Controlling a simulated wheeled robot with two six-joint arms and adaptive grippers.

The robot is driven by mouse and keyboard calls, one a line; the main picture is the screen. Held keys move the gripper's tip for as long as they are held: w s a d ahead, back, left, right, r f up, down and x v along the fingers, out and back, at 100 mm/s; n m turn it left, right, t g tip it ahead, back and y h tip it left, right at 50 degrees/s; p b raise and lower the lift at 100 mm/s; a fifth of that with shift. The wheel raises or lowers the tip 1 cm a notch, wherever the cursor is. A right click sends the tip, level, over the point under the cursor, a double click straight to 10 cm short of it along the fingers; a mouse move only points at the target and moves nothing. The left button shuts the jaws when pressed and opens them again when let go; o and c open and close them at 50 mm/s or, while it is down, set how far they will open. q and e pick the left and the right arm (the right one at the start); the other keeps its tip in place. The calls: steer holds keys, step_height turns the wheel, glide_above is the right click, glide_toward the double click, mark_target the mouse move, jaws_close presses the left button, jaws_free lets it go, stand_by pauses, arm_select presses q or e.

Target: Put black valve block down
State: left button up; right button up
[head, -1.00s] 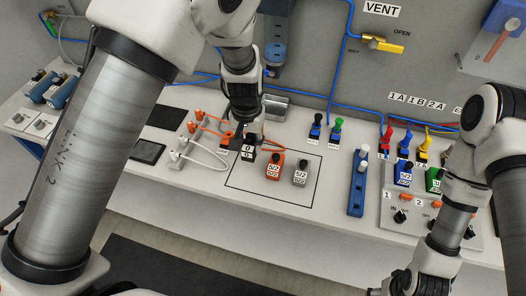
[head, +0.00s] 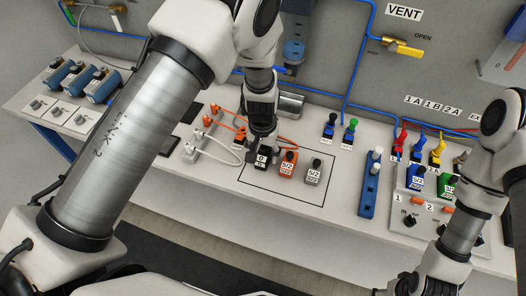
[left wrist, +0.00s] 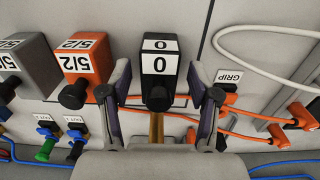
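The black valve block (head: 261,161), with a white "0" label, stands at the left part of the outlined rectangle on the bench. In the left wrist view the black valve block (left wrist: 160,66) sits between the two fingers of my left gripper (left wrist: 166,88). A gap shows on each side of it, so the fingers are apart from it. In the head view my left gripper (head: 262,146) is right above and behind the block and partly hides it. My right arm is at the right; its fingertips are not clearly visible.
An orange 5/2 block (head: 288,162) and a grey 5/2 block (head: 314,171) stand just right of the black block. White and orange tubes (head: 218,150) lie close on its left. A blue manifold (head: 370,190) stands farther right. The outlined area's front is clear.

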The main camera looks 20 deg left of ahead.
mark_target(263, 148)
arm_select(q)
steer(key=shift+s+d+r, duration=0.1)
steer(key=shift+r, duration=0.55)
step_height(263, 148, up, 11)
steer(key=b, duration=0.3)
steer(key=shift+s+f, duration=0.1)
steer(key=shift+r, duration=0.2)
